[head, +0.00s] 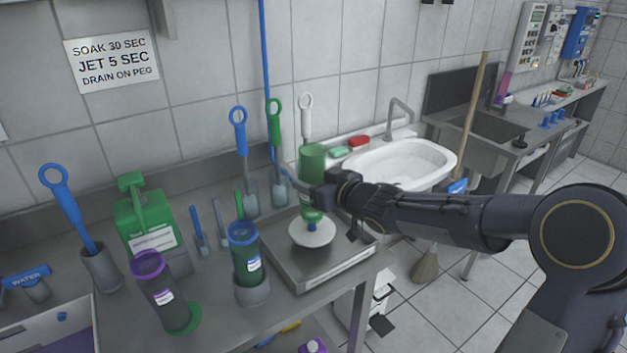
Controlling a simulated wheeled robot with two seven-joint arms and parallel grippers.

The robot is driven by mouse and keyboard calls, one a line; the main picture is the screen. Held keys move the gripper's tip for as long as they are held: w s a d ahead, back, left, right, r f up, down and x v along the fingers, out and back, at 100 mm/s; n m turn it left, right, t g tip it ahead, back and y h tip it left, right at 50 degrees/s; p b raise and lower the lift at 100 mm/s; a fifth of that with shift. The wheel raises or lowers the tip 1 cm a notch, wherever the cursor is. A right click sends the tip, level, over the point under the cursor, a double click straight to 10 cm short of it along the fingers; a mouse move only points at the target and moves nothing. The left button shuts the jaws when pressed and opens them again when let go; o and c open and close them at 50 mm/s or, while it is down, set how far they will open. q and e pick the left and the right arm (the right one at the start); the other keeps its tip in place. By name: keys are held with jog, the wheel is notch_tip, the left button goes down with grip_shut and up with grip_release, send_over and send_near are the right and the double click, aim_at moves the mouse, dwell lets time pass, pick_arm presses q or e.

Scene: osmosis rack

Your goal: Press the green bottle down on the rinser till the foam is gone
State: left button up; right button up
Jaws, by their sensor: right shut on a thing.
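The green bottle (312,162) stands upright in line above the rinser, with its wide end up and its narrow end down. My right gripper (318,194) is shut on its lower part, reaching in from the right. The rinser (312,235) is a white round disc with a blue centre on a grey metal tray. The bottle's lower end is right at the blue centre; I cannot tell whether it is touching or pressed down. No foam can be made out in the bottle at this size. My left gripper is out of view.
Left of the rinser tray (335,277) stand a dark bottle with a blue rim (246,262), a purple-rimmed bottle (165,295) and a green jug (150,228). Brushes (275,130) stand behind. A white basin (405,163) is at the right. A sign (111,62) hangs on the wall.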

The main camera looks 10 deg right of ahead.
jog(key=shift+f, duration=0.35)
jog(key=shift+f+b, duration=0.7)
jog(key=shift+f, duration=0.1)
jog(key=shift+f+b, duration=0.45)
jog(key=shift+f, duration=0.05)
jog(key=shift+f+b, duration=0.4)
jog(key=shift+f, duration=0.3)
dwell(5.7)
